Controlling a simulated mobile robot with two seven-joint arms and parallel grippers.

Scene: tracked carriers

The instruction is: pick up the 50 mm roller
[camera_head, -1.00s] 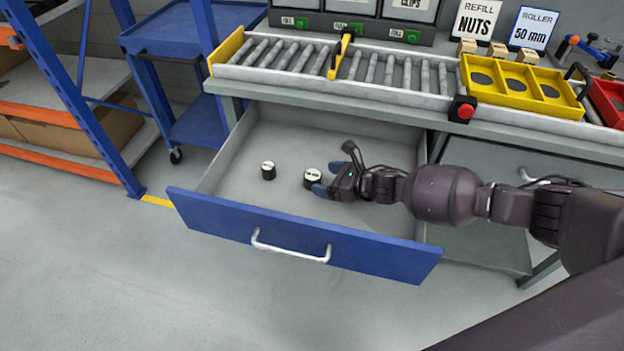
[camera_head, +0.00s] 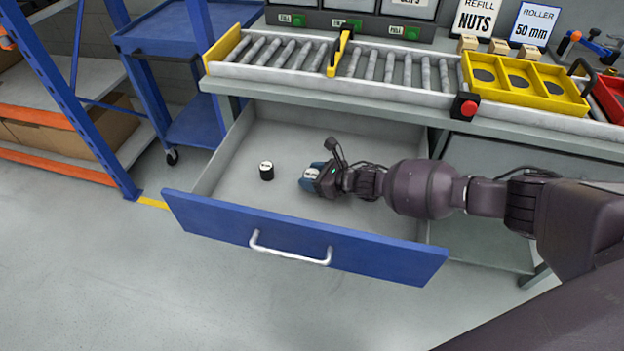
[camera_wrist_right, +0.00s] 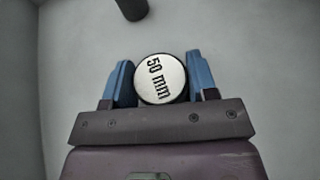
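The 50 mm roller (camera_head: 311,174) is a short dark cylinder with a white top, standing upright in the open drawer. In the right wrist view its round top (camera_wrist_right: 160,79) reads "50 mm". My right gripper (camera_head: 313,177) is low in the drawer, with one blue finger on each side of the roller. In the wrist view the fingers (camera_wrist_right: 161,82) appear right against its sides; whether they press on it I cannot tell. A second, similar roller (camera_head: 266,171) stands to the left, its label unreadable; a dark piece of it seems to show in the wrist view (camera_wrist_right: 131,8). My left gripper is not in view.
The drawer (camera_head: 300,240) has a blue front with a white handle and grey side walls. Above it runs a roller conveyor (camera_head: 390,70) with a yellow three-pocket tray (camera_head: 522,108) and a red button (camera_head: 466,106). A blue cart (camera_head: 180,40) stands to the left.

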